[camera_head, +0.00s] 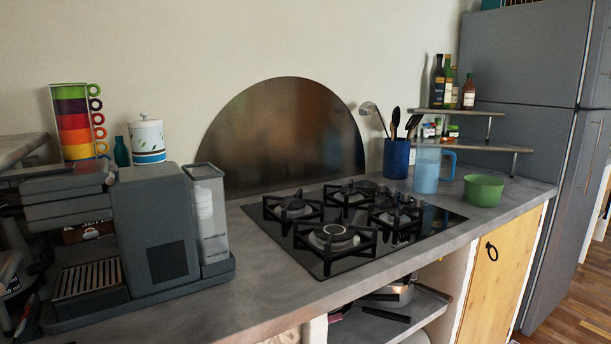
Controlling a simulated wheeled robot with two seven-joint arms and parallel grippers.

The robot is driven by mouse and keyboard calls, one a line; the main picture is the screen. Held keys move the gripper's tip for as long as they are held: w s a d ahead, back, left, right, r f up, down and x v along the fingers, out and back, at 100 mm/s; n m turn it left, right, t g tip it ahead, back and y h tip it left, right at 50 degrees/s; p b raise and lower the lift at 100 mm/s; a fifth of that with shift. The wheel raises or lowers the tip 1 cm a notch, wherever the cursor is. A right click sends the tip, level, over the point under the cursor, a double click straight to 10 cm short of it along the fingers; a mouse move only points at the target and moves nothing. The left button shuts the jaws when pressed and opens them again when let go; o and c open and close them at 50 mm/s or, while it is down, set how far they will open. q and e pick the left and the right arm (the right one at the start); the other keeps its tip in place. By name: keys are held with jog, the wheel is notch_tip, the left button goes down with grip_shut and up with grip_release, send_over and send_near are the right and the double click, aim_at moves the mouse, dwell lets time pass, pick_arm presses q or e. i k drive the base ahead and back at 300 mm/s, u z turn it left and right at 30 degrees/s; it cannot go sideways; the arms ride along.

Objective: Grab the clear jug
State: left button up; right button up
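A see-through, light-blue jug (427,172) with a blue handle on its right side stands upright on the counter, right of the hob's far corner. It is the only clear jug-like vessel I can make out. A green bowl (483,191) stands close to its right, and a dark blue utensil pot (396,159) stands behind it to the left. Nothing is holding the jug. Neither of my grippers shows in the head view.
A black gas hob (330,262) fills the middle of the grey counter (262,290). A coffee machine (160,235) stands at the left. A two-tier corner shelf (476,147) with bottles is behind the jug. A grey fridge (522,60) bounds the right.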

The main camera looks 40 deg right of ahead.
aim_at(426, 178)
jog(key=z, duration=2.45)
jog(key=i, duration=0.75)
jog(key=z, duration=0.35)
